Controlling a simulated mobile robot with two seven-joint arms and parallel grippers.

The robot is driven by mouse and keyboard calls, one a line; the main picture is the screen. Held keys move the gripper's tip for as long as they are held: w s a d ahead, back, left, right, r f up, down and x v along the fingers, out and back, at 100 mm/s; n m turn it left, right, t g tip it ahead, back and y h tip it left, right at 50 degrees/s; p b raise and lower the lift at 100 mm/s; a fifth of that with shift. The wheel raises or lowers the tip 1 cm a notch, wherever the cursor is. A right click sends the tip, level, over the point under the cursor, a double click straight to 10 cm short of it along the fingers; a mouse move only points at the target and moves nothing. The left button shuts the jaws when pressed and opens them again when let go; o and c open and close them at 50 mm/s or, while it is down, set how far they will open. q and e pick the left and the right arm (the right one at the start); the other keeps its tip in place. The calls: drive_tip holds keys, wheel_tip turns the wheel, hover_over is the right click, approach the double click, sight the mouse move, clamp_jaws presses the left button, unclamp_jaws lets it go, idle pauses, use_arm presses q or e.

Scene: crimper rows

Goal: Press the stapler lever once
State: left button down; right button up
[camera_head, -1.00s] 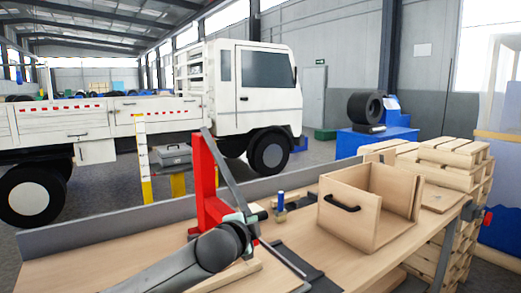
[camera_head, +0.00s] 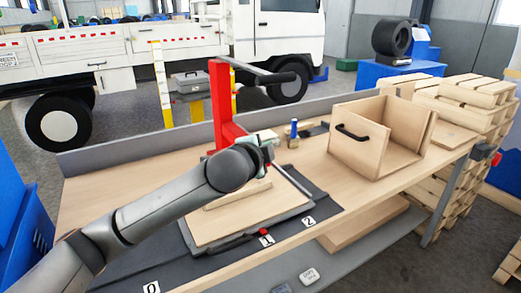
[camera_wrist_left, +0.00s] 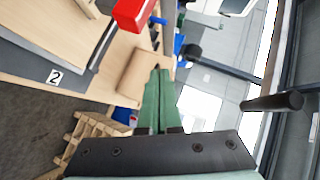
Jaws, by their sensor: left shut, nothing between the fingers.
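The stapler is a tall red frame (camera_head: 222,105) on the bench in the head view. Its grey lever (camera_head: 255,74) runs from the top toward the right and ends in a dark handle (camera_head: 284,77). The lever stands high, well above the bench. My left gripper (camera_head: 267,138) is below the lever, beside the lower part of the red frame, and does not touch the handle. In the left wrist view its green fingers (camera_wrist_left: 159,92) are together and empty. A red part (camera_wrist_left: 133,14) and the dark handle (camera_wrist_left: 273,102) show apart from them. My right gripper is not in view.
A wooden box with a black handle (camera_head: 365,143) stands on the bench to the right. A small blue-topped piece (camera_head: 294,128) stands between. A grey-edged board (camera_head: 215,225) lies on a dark numbered mat (camera_head: 325,207) in front. Pallets (camera_head: 475,95) are stacked at the right.

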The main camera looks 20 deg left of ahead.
use_arm(q)
drive_tip(key=v, duration=0.6)
drive_tip(key=shift+w+r, duration=0.1)
drive_tip(key=shift+r, duration=0.15)
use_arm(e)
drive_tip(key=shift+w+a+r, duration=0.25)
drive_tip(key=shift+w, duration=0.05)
use_arm(q)
drive_tip(key=shift+d, duration=0.1)
drive_tip(key=s+d+f+n+g+h+p, duration=0.2)
drive_tip(key=s+d+f, duration=0.15)
drive_tip(key=f, duration=0.75)
drive_tip(key=s+d+f+n+g+h+p, duration=0.15)
drive_tip(key=d+f, duration=0.25)
drive_tip(key=f, duration=0.7)
drive_tip(key=s+a+f+n+g+p, duration=0.1)
drive_tip(key=s+f+n, duration=0.3)
drive_tip(key=s+f, duration=0.4)
drive_tip(key=s+a+f+n+p, duration=0.1)
drive_tip(key=s+f+n, duration=0.3)
drive_tip(key=s+f, duration=0.5)
drive_tip(key=s, duration=0.5)
drive_tip(key=shift+a+f+g, duration=0.2)
drive_tip(key=shift+a+g, duration=0.15)
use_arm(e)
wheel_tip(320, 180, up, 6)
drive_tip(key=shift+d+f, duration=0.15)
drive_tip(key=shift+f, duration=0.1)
